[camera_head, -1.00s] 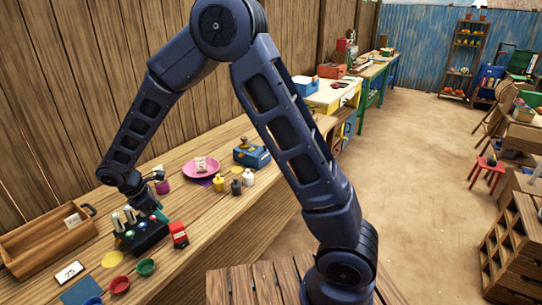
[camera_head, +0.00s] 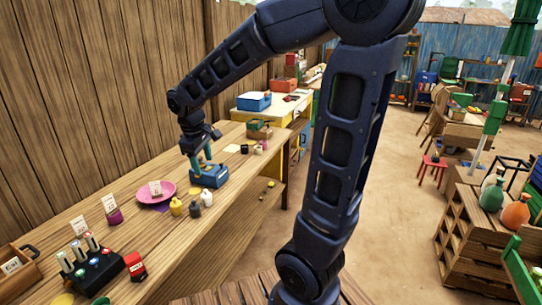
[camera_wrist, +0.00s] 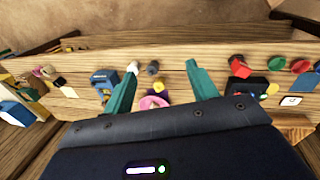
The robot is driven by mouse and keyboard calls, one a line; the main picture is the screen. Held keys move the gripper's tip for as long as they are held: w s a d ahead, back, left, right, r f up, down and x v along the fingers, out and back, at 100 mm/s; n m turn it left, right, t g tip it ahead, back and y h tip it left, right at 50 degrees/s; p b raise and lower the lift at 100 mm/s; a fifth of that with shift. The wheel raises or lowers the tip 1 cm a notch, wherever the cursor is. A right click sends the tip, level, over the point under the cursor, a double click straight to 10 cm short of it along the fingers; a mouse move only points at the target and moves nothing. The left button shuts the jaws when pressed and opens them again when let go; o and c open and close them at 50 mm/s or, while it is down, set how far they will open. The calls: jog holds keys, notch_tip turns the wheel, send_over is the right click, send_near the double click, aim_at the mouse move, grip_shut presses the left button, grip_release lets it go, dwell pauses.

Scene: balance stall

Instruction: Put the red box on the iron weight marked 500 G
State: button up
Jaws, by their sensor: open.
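A small red box (camera_head: 135,265) stands on the wooden table beside a black block; it also shows right of my fingers in the wrist view (camera_wrist: 239,67). Three small weights stand near the table's front edge: a yellow one (camera_head: 176,206), a dark one (camera_head: 195,209) and a white one (camera_head: 206,198). The 500 G mark is not readable on any weight. My gripper (camera_head: 202,163) is open and empty, with its teal fingers in front of or over a blue device (camera_head: 210,178). In the wrist view the fingers (camera_wrist: 159,82) are wide apart, away from the red box.
The black block (camera_head: 95,272) holds several capped tubes. A wooden tray (camera_head: 20,284) is at the left end. More small items and a green box (camera_head: 258,131) stand farther along the table.

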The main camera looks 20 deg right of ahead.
jog(key=s+d+r+m+t, duration=0.1)
jog(key=s+d+r+m, duration=0.1)
jog(key=s+d+m, duration=0.3)
jog(key=s+d+r+m+t+y, duration=0.1)
jog(key=s+d+r+m, duration=0.1)
jog(key=s+d+m, duration=0.3)
jog(key=s+d, duration=0.3)
jog(key=d, duration=0.4)
jog(key=shift+s+d+r+t, duration=0.15)
jog(key=shift+d+t, duration=0.25)
dwell(0.3)
